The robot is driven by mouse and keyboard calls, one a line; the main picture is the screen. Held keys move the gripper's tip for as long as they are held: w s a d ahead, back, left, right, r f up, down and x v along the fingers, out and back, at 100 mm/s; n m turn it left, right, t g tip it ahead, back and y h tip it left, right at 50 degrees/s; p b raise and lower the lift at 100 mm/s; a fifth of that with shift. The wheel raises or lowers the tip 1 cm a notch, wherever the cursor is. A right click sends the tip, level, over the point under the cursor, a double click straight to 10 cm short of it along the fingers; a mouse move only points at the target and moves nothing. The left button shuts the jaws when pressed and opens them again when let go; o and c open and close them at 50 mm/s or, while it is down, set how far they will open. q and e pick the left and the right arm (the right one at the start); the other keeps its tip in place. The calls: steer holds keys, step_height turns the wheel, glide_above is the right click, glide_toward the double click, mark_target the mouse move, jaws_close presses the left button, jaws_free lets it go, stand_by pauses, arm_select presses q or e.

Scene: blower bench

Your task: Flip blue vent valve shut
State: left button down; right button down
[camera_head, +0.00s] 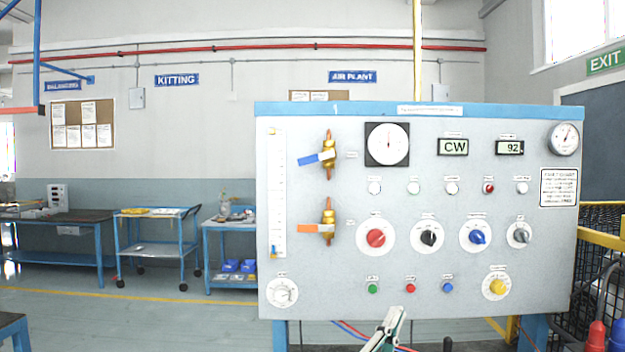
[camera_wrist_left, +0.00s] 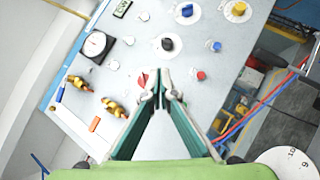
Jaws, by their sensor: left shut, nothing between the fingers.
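The blue vent valve is a brass valve (camera_head: 328,169) on the upper left of the grey panel. Its blue lever (camera_head: 312,160) points left and slightly down, crosswise to the upright brass body. In the left wrist view the brass body (camera_wrist_left: 76,82) and blue lever (camera_wrist_left: 60,95) are at the left, apart from my gripper. My left gripper (camera_head: 397,313) is shut and empty, low in front of the panel and below and right of the valve. In the left wrist view its fingertips (camera_wrist_left: 163,84) overlap the panel near the red knob; contact cannot be told. My right gripper is not in view.
A similar brass valve with an orange lever (camera_head: 316,228) sits directly below. Knobs, including a red one (camera_head: 376,238), and several buttons cover the panel's (camera_head: 340,290) middle and right. A dial gauge (camera_head: 387,144) is right of the blue valve. Space before the panel looks clear.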

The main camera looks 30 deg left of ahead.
arm_select(q)
steer(key=a+r+n+t+y, duration=0.1)
steer(key=a+r+n+y, duration=0.7)
steer(key=r+n+y, duration=0.45)
steer(key=n+g+y+p, duration=0.6)
steer(key=n+y+p, duration=0.15)
steer(key=n, duration=0.75)
glide_toward(308, 160)
steer(key=shift+w+a+r, duration=1.35)
steer(key=shift+w+a, duration=0.55)
steer(key=shift+w, duration=0.4)
steer(key=shift+y, duration=0.4)
steer(key=shift+w+f, duration=0.1)
steer(key=shift+b, duration=0.3)
